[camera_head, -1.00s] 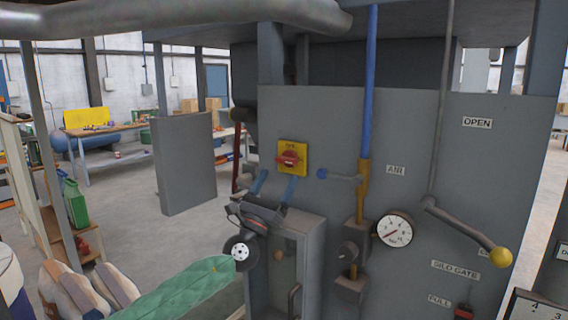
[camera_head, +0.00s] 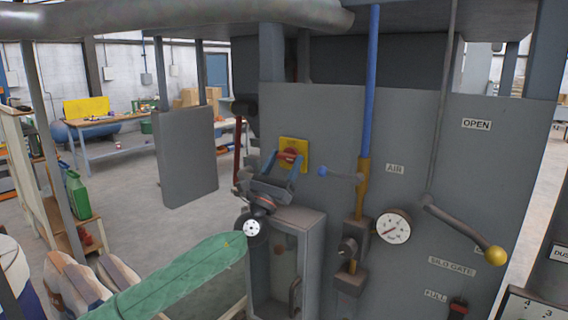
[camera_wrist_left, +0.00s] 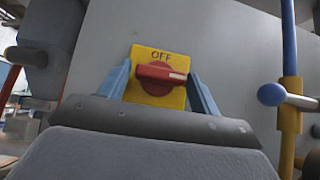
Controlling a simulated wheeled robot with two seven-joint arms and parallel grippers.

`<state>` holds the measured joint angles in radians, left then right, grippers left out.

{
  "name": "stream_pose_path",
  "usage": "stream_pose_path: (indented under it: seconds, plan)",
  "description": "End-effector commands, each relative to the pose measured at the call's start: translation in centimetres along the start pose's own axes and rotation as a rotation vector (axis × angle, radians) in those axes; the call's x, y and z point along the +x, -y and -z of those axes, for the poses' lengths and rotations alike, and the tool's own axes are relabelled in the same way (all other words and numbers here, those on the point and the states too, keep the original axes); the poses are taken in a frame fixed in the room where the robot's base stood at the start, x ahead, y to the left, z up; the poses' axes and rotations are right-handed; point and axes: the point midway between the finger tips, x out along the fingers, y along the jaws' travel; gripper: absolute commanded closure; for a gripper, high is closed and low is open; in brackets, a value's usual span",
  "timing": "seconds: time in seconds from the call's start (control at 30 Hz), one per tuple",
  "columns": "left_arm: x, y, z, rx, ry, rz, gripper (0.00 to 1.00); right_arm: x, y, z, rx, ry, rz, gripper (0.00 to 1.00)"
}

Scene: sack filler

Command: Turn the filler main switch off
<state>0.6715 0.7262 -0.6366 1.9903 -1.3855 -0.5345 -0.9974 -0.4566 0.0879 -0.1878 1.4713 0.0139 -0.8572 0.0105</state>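The main switch is a red rotary knob (camera_head: 290,155) on a yellow plate (camera_head: 303,147) on the grey panel. In the left wrist view its red handle (camera_wrist_left: 160,73) lies roughly horizontal, its white mark at the right end, below the word OFF on the yellow plate (camera_wrist_left: 152,52). My left gripper (camera_head: 284,158) is open, its two blue fingers at the left and right of the switch. It shows the same way in the left wrist view (camera_wrist_left: 160,84), with the handle between the fingers; contact cannot be told. My right gripper is not in view.
Right of the switch are a blue-knobbed air lever (camera_head: 323,172), a blue and ochre pipe (camera_head: 368,100) and a gauge (camera_head: 393,227). A yellow-knobbed silo gate lever (camera_head: 495,256) is farther right. A grey box (camera_head: 292,222) juts out below the switch.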

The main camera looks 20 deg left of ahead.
Motion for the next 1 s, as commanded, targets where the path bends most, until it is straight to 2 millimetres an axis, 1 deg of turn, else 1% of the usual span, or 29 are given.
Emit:
stream_pose_path:
  seconds: [0.03,0.13,0.17,0.37,0.6,0.77,0.87,1.0]
  plan:
    - [0.0,0.0,0.0,0.0,0.0,0.0,0.47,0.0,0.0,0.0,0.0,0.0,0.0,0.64]
    - [0.0,0.0,0.0,0.0,0.0,0.0,0.67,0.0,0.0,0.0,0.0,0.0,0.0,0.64]
    - [0.0,0.0,0.0,0.0,0.0,0.0,0.68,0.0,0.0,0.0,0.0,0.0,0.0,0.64]
    - [0.0,0.0,-0.1,-0.007,0.001,-0.007,0.68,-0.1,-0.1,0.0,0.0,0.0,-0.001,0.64]
    - [0.0,0.2,-0.1,-0.071,0.001,-0.068,0.68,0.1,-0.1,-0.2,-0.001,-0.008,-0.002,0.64]
    - [0.1,0.4,-0.1,-0.154,0.001,-0.15,0.68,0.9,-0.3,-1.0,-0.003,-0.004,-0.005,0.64]
    - [0.1,0.5,-0.1,-0.217,0.0,-0.213,0.68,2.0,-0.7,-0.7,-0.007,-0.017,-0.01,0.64]
    - [0.2,0.7,-0.2,-0.312,0.0,-0.307,0.68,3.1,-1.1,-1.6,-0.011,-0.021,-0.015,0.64]
